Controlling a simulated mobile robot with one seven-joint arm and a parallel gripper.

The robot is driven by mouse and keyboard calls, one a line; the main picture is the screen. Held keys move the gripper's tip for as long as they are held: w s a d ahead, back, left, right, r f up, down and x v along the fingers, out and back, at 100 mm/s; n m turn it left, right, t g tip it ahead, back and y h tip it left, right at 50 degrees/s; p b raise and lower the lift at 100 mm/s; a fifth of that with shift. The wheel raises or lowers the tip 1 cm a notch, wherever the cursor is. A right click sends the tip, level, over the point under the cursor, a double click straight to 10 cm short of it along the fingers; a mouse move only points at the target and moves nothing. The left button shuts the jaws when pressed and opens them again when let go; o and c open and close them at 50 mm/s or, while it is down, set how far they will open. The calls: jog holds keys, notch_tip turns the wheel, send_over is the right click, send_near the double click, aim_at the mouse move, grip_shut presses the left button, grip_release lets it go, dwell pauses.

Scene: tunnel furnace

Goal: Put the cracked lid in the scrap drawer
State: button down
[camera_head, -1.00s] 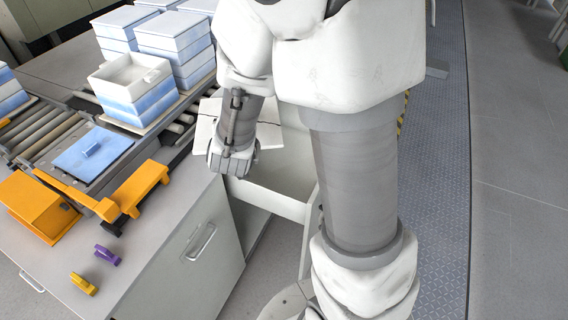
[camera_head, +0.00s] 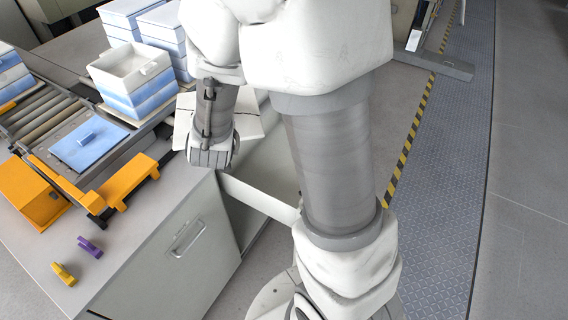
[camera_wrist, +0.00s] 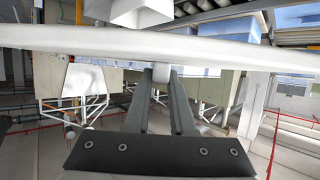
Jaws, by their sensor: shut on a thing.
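My gripper (camera_head: 212,152) is beside the right end of the counter, with its fingertips hidden in the head view. In the wrist view my gripper (camera_wrist: 160,90) is shut on the small knob of the white cracked lid (camera_wrist: 225,50), which shows edge-on as a wide pale band. In the head view the lid (camera_head: 248,128) shows on both sides of my gripper, partly hidden by it. An open white drawer (camera_head: 258,198), which looks like the scrap drawer, lies below and right of my gripper. The lid appears to be above or level with its back part; I cannot tell the gap.
On the left are a roller conveyor (camera_head: 38,118), a blue lidded plate (camera_head: 90,143), an orange block (camera_head: 30,192) and an orange bracket (camera_head: 130,180). Blue-and-white boxes (camera_head: 135,75) stand behind. A purple clip (camera_head: 90,247) and yellow clip (camera_head: 63,274) lie on the counter.

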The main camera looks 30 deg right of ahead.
jog(key=shift+w+r, duration=0.1)
jog(key=w+d+f+m+g+h+b, duration=0.2)
jog(key=w+d+f+m+h+b, duration=0.1)
jog(key=d+f+b, duration=0.6)
jog(key=w+d+f+m+g+h+b, duration=0.2)
jog(key=w+d+f+m+b, duration=0.15)
jog(key=d+f+b, duration=0.45)
jog(key=w+d+f+m+g+h+b, duration=0.2)
jog(key=w+d+f+h+b, duration=0.3)
jog(key=d+f, duration=0.65)
jog(key=shift+s+d+f+y+b, duration=0.25)
jog(key=shift+f+y+b, duration=0.15)
jog(key=shift+f+b, duration=1.75)
jog(key=shift+s+d+f+y+b, duration=0.2)
jog(key=shift+d+f+y+b, duration=0.15)
jog(key=shift+f+b, duration=1.8)
jog(key=shift+s+d+f+y+b, duration=0.2)
jog(key=shift+f+y+b, duration=0.25)
jog(key=shift+f+b, duration=1.65)
jog(key=shift+f+p, duration=0.65)
jog(key=shift+f, duration=0.1)
jog(key=shift+f, duration=0.6)
jog(key=c, duration=0.8)
grip_release()
jog(key=shift+o, duration=0.2)
